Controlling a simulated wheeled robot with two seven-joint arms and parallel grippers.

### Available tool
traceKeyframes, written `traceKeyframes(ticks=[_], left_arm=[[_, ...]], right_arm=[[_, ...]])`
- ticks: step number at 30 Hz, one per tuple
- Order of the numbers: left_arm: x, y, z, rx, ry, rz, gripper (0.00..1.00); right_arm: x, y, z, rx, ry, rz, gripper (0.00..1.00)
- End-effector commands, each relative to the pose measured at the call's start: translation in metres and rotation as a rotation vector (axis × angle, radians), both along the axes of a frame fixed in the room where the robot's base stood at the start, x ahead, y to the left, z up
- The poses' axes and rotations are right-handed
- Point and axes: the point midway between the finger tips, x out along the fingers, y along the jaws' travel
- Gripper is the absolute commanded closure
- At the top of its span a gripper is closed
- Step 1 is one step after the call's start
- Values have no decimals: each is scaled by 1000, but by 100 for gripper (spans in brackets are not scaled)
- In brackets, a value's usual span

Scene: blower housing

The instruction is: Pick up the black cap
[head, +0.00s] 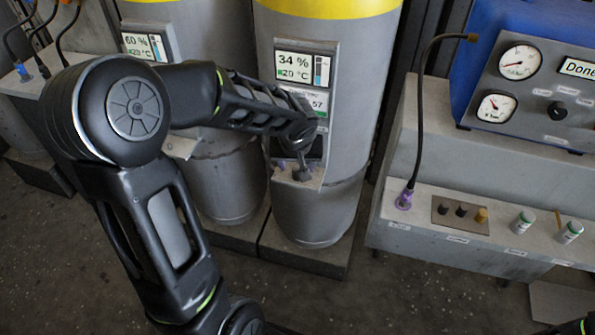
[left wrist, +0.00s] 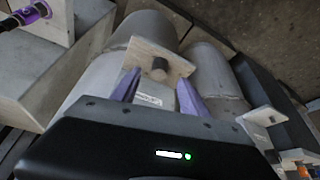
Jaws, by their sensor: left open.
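In the left wrist view a short black cap (left wrist: 159,69) sits on the pale ledge (left wrist: 178,62) of a grey tank. My left gripper (left wrist: 158,80) has two purple fingers, spread apart and pointing at the ledge. The cap shows in the gap between the fingertips, with visible space on both sides; I cannot tell how far beyond them it lies. In the head view my left gripper (head: 301,150) is just over the ledge (head: 284,182) of the middle tank (head: 335,120), and my arm partly hides this spot.
A bench (head: 480,175) at right carries a plate (head: 460,225) with two black caps (head: 461,210) and a gold one, and white-green vials (head: 522,221). A black hose (head: 420,110) rises there. Another ledge (left wrist: 262,118) with a dark knob is at lower right in the wrist view.

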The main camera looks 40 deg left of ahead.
Motion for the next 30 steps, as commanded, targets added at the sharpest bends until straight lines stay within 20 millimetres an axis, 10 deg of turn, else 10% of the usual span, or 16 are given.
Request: traceKeyframes(ticks=[11,30], left_arm=[[18,11,-43,-1,2,-1,48],[18,11,-44,-1,1,0,49]], right_arm=[[0,0,0,0,0,0,64],[0,0,0,0,0,0,64]])
